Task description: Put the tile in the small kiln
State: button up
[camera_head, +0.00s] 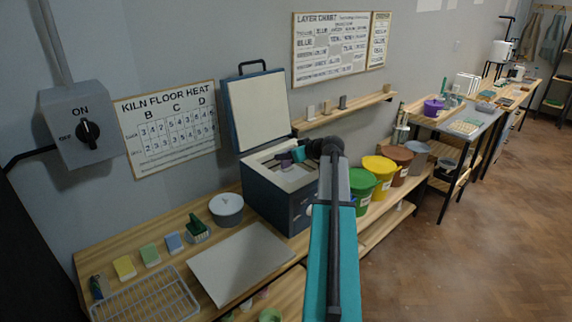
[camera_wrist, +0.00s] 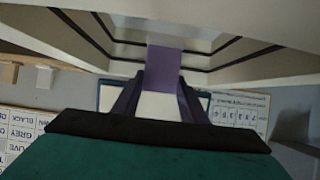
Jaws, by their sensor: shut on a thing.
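The small kiln (camera_head: 262,205) is a dark blue box on the wooden bench, with its lid (camera_head: 258,108) raised and its pale chamber open at the top. My gripper (camera_head: 284,158) is over the kiln's opening, and its dark purple fingers show in the wrist view (camera_wrist: 160,82). It is shut on a flat purple tile (camera_wrist: 165,62), seen beyond the fingertips against the pale kiln interior with its dark grooves. In the head view the tile is too small to tell from the fingers. I cannot tell whether it touches the chamber floor.
A wall shelf (camera_head: 345,110) is behind.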

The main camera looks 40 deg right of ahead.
aim_at(288, 164)
jog(key=shift+f, duration=0.3)
jog(key=shift+f+p, duration=0.7)
jog(key=shift+f, duration=1.15)
jog(key=shift+f, duration=0.15)
jog(key=o, duration=1.1)
jog(key=b+v, duration=0.4)
jog(key=v, duration=0.8)
jog(key=shift+b, duration=0.35)
